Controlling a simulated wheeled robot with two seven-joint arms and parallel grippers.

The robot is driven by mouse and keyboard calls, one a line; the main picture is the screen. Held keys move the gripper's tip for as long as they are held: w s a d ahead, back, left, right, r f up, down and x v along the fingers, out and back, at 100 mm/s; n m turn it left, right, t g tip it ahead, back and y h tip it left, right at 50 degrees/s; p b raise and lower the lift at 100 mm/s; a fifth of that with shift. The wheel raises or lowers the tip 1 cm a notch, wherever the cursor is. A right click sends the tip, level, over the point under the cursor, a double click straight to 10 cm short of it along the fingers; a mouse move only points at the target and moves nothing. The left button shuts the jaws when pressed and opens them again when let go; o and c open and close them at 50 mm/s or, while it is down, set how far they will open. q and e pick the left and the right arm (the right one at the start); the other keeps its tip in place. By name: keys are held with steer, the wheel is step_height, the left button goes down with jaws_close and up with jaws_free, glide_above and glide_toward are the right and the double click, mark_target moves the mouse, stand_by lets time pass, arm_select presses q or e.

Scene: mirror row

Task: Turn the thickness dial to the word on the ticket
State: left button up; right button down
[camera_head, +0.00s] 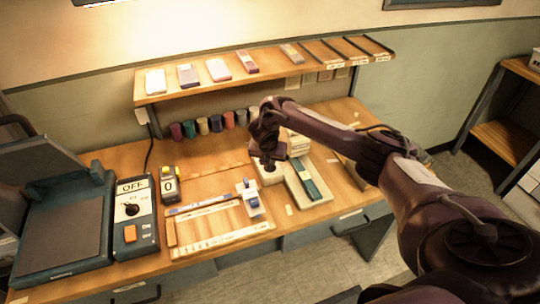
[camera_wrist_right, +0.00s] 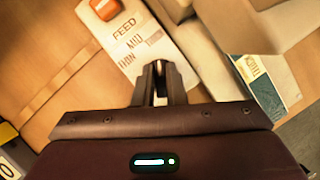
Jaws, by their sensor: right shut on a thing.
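A cream machine (camera_head: 271,178) stands right of the table's middle. In the right wrist view its panel (camera_wrist_right: 128,25) carries the words FEED, MID and apparently THIN, and an orange button (camera_wrist_right: 104,8). My right gripper (camera_head: 268,162) points down over this panel. In the right wrist view its fingers (camera_wrist_right: 160,82) are shut on the dial, which they almost wholly hide; its pointer cannot be read. My left gripper is out of view.
A wooden board (camera_head: 215,220) holds a blue and white tool (camera_head: 251,199). Colored spools and a shelf (camera_head: 265,70) are behind.

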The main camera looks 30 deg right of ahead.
steer(key=shift+r+m+g+h+p, duration=0.1)
steer(key=shift+m+g+h+p, duration=0.35)
steer(key=shift+m, duration=0.65)
steer(key=shift+w, duration=0.1)
steer(key=c, duration=1.5)
jaws_free()
steer(key=p+v, duration=0.1)
steer(key=v, duration=0.7)
